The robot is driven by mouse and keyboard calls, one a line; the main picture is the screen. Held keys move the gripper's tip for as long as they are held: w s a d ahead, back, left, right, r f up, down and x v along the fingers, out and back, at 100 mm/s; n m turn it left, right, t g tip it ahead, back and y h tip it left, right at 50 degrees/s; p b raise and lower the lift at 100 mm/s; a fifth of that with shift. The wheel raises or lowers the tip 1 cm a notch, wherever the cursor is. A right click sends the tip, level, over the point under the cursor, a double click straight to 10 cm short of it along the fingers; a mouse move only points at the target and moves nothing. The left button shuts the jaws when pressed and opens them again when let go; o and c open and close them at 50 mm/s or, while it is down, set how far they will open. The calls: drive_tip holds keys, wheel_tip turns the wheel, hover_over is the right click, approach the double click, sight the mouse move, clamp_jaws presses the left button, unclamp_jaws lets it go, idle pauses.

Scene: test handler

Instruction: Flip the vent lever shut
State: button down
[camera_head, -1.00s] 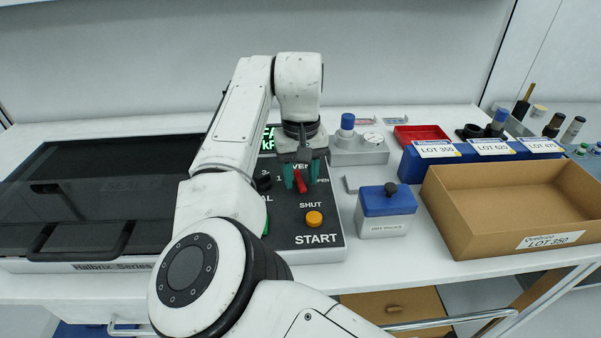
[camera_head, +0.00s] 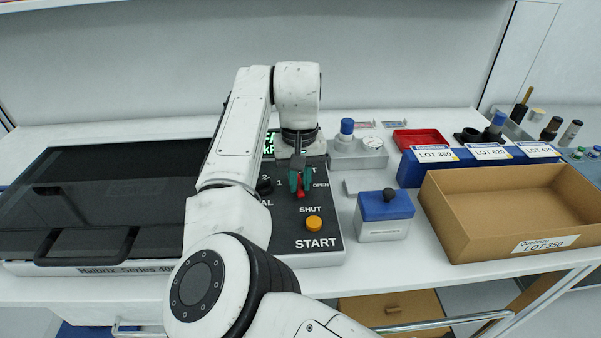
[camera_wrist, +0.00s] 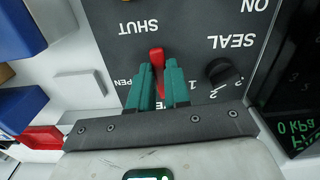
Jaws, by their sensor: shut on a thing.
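The red vent lever (camera_head: 301,194) stands on the dark control panel (camera_head: 325,232), between the OPEN and SHUT markings. My gripper (camera_head: 300,184) comes down on it from above, its green fingers close together. In the wrist view, my gripper (camera_wrist: 160,76) is shut on the red lever (camera_wrist: 157,57), one finger on each side. The lever's red end shows just past the fingertips, on the side of the SHUT word. The fingers hide its lower part, so its exact angle is hard to tell.
An orange START button (camera_head: 314,223) sits just in front of the lever. A black SEAL knob (camera_wrist: 221,71) is beside it. A blue-lidded box (camera_head: 385,215) and a cardboard tray (camera_head: 470,215) stand to the right. The dark machine lid (camera_head: 100,190) lies left.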

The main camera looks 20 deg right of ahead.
sight(298, 187)
drive_tip(key=shift+w+a+m+p, duration=0.1)
drive_tip(key=shift+a+m+p, duration=0.05)
drive_tip(key=shift+m+p, duration=0.4)
drive_tip(key=c, duration=1.1)
unclamp_jaws()
drive_tip(key=shift+r, duration=0.1)
wheel_tip(298, 187, up, 11)
drive_tip(key=shift+f, duration=0.2)
